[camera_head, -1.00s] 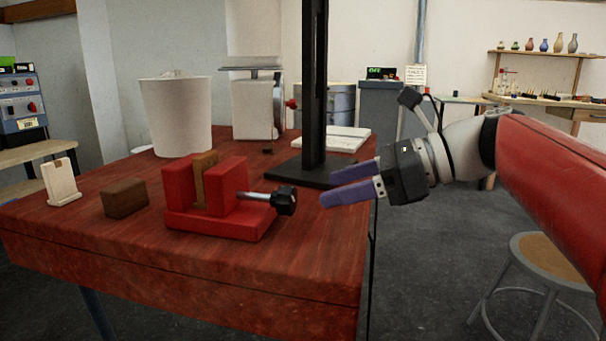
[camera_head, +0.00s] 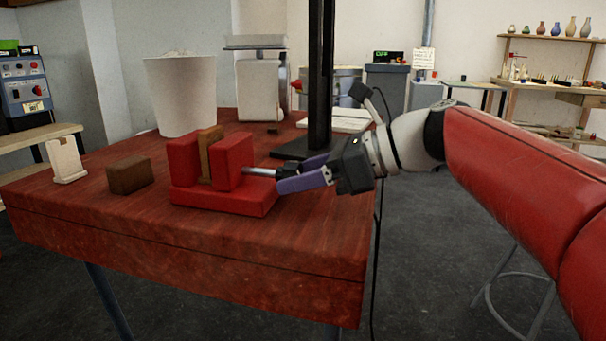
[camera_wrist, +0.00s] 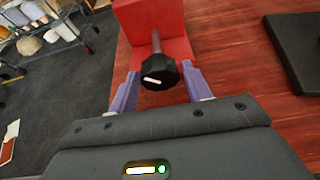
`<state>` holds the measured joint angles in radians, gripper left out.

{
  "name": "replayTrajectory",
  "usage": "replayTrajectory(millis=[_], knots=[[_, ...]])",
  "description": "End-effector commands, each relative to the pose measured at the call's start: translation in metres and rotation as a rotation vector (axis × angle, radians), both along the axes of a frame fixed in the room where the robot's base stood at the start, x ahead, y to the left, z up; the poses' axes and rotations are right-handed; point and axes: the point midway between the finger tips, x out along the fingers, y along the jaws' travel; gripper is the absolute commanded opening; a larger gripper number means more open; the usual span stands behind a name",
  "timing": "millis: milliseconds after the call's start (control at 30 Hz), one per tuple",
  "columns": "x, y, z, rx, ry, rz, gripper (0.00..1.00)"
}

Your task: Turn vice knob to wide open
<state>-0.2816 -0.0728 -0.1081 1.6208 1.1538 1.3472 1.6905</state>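The red vice (camera_head: 225,197) sits near the table's right front edge. A brown wooden piece (camera_head: 207,155) stands upright between its jaws. The vice's metal screw (camera_head: 260,172) sticks out to the right. In the wrist view the black vice knob (camera_wrist: 160,73), with a white mark, is at the end of the screw (camera_wrist: 156,42). In the wrist view my gripper (camera_wrist: 160,72) has a finger on either side of the knob, with slight gaps showing.
A black post on a flat base (camera_head: 317,85) stands close behind my gripper. A brown block (camera_head: 130,175) and a white holder (camera_head: 65,160) lie left of the vice. A white bin (camera_head: 180,95) and a scale (camera_head: 257,85) stand behind.

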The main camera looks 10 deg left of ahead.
Motion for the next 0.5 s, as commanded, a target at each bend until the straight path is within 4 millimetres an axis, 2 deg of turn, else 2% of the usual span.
replayTrajectory(millis=[33, 233, 500], knots=[[0.0, -0.0001, 0.0, 0.0, 0.0, 0.0, 0.42], [0.0, -0.0003, 0.0001, 0.0, 0.0, 0.0, 0.17], [-0.0005, -0.0003, -0.0001, -0.001, -0.029, 0.0, 0.17]])
